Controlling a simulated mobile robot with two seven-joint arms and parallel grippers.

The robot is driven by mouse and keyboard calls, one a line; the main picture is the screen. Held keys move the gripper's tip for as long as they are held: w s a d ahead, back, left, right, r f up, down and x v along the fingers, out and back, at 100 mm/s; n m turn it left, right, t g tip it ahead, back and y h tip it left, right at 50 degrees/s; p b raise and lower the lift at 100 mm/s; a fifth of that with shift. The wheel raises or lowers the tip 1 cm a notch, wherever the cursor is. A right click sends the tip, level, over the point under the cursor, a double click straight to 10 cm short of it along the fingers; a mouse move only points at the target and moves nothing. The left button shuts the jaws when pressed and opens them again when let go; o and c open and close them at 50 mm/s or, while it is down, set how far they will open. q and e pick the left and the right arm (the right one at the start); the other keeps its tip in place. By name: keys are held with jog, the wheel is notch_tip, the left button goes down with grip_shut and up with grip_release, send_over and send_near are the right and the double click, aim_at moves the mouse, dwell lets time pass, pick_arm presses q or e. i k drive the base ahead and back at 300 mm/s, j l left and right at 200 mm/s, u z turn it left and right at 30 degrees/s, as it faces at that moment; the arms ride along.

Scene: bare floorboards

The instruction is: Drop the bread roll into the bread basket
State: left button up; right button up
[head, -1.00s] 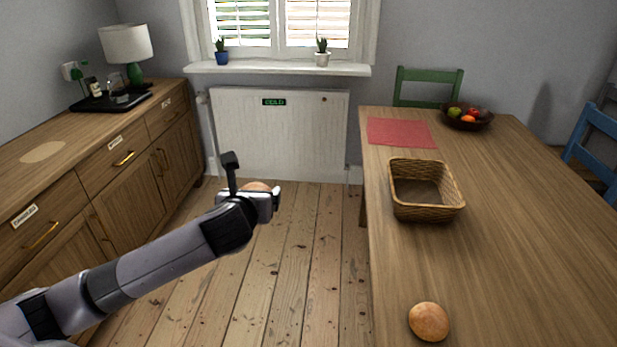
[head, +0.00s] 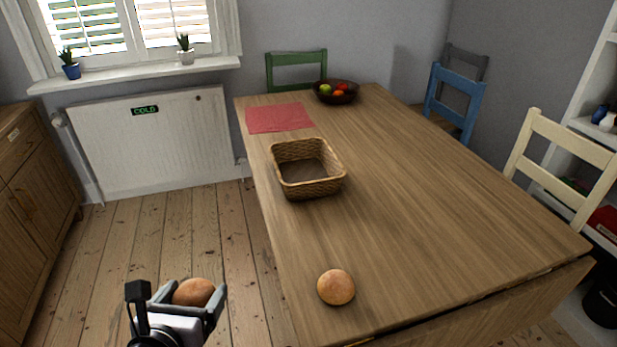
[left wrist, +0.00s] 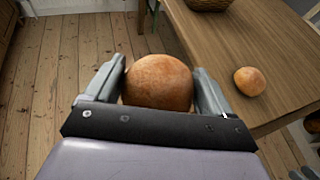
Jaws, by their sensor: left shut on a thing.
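My left gripper (head: 190,300) is shut on a round brown bread roll (head: 194,292), over the floor to the left of the table. In the left wrist view the held roll (left wrist: 158,82) sits between the two fingers. A woven bread basket (head: 307,185) stands on the table, beyond and to the right of my left gripper, and looks empty. Its near edge shows at the top of the left wrist view (left wrist: 208,5). A second roll (head: 336,287) lies on the table near its front left corner, also in the left wrist view (left wrist: 249,81).
The wooden table (head: 420,190) has wide bare room right of the basket. A red placemat (head: 279,118) and a fruit bowl (head: 336,97) are at its far end. Green (head: 296,58), blue (head: 455,100) and cream (head: 560,150) chairs stand around it.

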aim_at(300, 176)
jog(key=j+z, duration=0.2)
jog(key=z, duration=0.5)
jog(key=j+z, duration=0.3)
jog(key=k+j+z, duration=0.15)
jog(key=z, duration=0.2)
jog(key=k+j+z, duration=0.1)
jog(key=z, duration=0.35)
jog(key=k+j+z, duration=0.1)
jog(key=j+z, duration=0.2)
jog(key=z, duration=0.15)
jog(key=k+j+z, duration=0.1)
jog(key=z, duration=0.35)
jog(key=k+j+z, duration=0.15)
jog(key=z, duration=0.35)
jog(key=k+j+z, duration=0.1)
jog(key=z, duration=0.35)
jog(key=k+z, duration=0.2)
jog(key=z, duration=0.3)
jog(key=k+j+z, duration=0.1)
jog(key=k+z, duration=0.4)
jog(key=z, duration=0.15)
jog(key=k+j+u, duration=0.1)
jog(key=k, duration=0.2)
jog(key=k+j+u, duration=0.65)
jog(key=i+j, duration=0.05)
